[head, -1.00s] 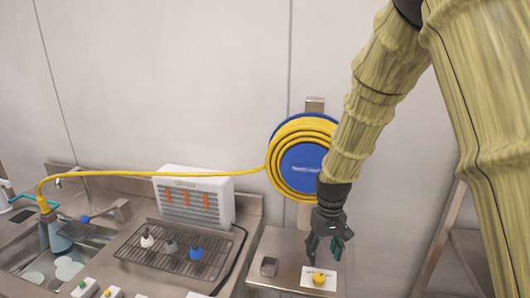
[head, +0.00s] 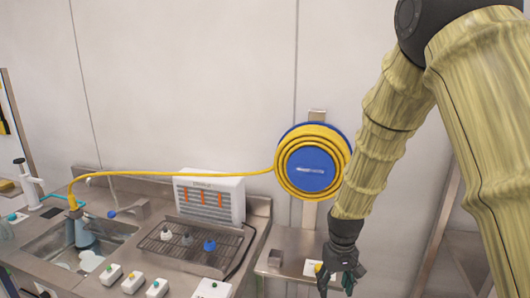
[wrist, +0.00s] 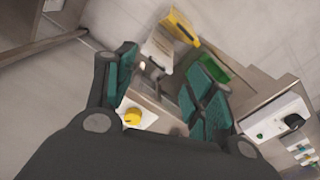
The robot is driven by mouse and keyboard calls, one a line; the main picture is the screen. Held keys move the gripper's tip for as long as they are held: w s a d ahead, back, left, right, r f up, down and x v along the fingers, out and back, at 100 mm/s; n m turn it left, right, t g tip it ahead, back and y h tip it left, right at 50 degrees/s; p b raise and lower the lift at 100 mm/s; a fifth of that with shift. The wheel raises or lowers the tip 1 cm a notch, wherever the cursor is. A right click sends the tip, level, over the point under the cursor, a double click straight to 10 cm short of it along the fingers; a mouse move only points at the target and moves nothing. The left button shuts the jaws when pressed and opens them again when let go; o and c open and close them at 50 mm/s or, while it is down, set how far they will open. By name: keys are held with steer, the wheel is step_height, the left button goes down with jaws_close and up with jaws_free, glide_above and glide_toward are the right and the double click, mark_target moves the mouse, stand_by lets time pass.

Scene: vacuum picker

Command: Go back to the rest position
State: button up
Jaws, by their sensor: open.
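My gripper (head: 337,278) is at the lower right of the head view, at the end of my yellow-sleeved arm. It points down in front of the small steel side table. In the wrist view its two green-padded fingers (wrist: 160,98) stand apart, with nothing held between them. A yellow knob (wrist: 132,117) on a white plate shows between the fingers in the wrist view. In the head view the knob (head: 318,267) is partly hidden by my gripper.
A blue hose reel (head: 310,168) with yellow hose hangs on the wall. Its hose runs left to the sink (head: 45,245). A black rack (head: 178,243) holds small bottles before a white heater-like box (head: 215,183). White button boxes (head: 132,283) line the front edge. The wall above is clear.

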steer(key=s+d+f, duration=0.1)
steer(key=s+f, duration=0.3)
steer(key=f, duration=0.3)
steer(key=s+f, duration=0.4)
steer(key=f, duration=0.3)
steer(key=s+d+f+m+b, duration=0.1)
steer(key=s+f, duration=0.8)
steer(key=s, duration=0.5)
steer(key=s+d+f+m+b, duration=0.1)
steer(key=s+f+b, duration=0.1)
steer(key=s+f, duration=0.8)
steer(key=s, duration=0.4)
steer(key=shift+f, duration=0.25)
